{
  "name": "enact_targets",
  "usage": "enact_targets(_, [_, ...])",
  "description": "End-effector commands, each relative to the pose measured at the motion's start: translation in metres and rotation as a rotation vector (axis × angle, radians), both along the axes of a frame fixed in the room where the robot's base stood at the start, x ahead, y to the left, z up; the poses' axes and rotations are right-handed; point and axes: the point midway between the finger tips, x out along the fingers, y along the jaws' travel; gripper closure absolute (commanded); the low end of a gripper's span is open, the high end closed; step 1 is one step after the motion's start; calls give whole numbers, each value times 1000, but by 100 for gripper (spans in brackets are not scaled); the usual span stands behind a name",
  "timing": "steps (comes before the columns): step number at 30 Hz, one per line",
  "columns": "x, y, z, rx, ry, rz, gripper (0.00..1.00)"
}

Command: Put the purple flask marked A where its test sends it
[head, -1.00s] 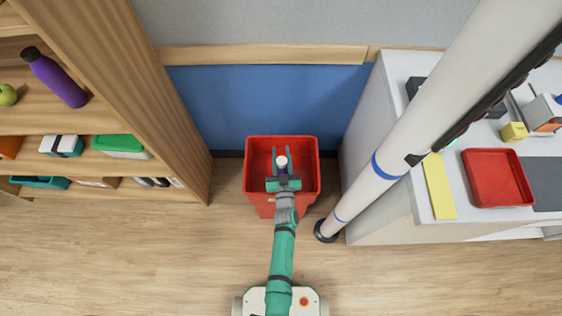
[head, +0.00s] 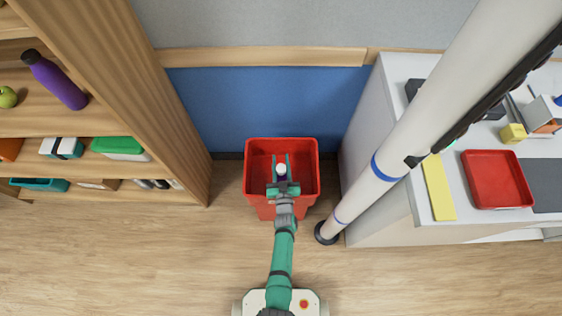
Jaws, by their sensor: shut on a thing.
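My gripper (head: 281,163) is over the open red bin (head: 309,180) on the floor. It is shut on a small flask (head: 282,177) with a white cap and a dark purple body. The flask is between the two green fingers, within the outline of the bin's mouth. I cannot tell how far it is above or below the rim. No letter is readable on it.
A wooden shelf at left holds a purple bottle (head: 55,79) with a black cap and boxes. The white counter at right carries a red tray (head: 496,179) and a yellow strip (head: 438,187). A white pole (head: 390,150) slants down right of the bin.

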Motion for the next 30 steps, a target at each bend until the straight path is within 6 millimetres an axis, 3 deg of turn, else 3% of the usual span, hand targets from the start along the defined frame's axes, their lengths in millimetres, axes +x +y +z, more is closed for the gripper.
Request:
enact_targets(12, [-2, -1, -14, 4, 15, -4, 100])
enact_targets(13, [-2, -2, -15, 4, 17, -5, 61])
enact_targets(15, [-2, -2, -15, 4, 17, -5, 50])
enact_targets(25, [-3, -2, -14, 5, 18, -6, 50])
enact_targets(30, [-4, -2, -2, 6, 17, -7, 50])
